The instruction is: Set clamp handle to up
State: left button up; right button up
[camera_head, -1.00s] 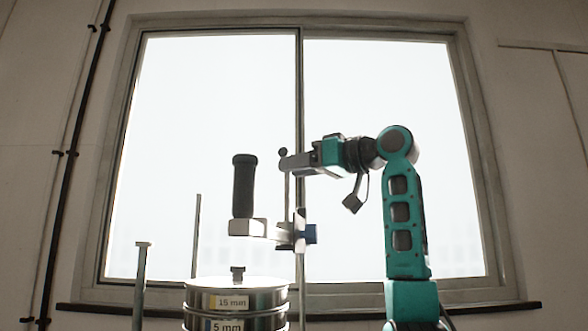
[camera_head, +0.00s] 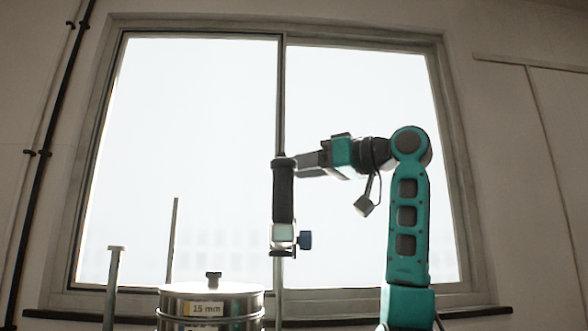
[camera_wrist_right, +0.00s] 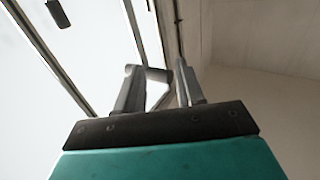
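The clamp (camera_head: 284,236) sits on a thin upright rod in the head view, with a blue knob (camera_head: 305,240) at its right. Its black handle grip (camera_head: 283,192) stands upright above a pale block. My right gripper (camera_wrist_right: 158,75) shows two grey fingers spread apart in the wrist view, and nothing is clearly held between them. In the head view its arm reaches in from the right, and its fingertips are hidden behind or against the top of the grip. I cannot tell whether they touch it. My left gripper is not in view.
A stack of round metal sieves (camera_head: 211,303) labelled 15 mm stands below left of the clamp, with a small knob on its lid. A bright window (camera_head: 180,120) fills the background.

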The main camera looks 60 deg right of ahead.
jog(key=s+p, duration=0.1)
jog(key=s, duration=0.8)
jog(key=shift+d, duration=0.4)
dwell(0.5)
dwell(0.4)
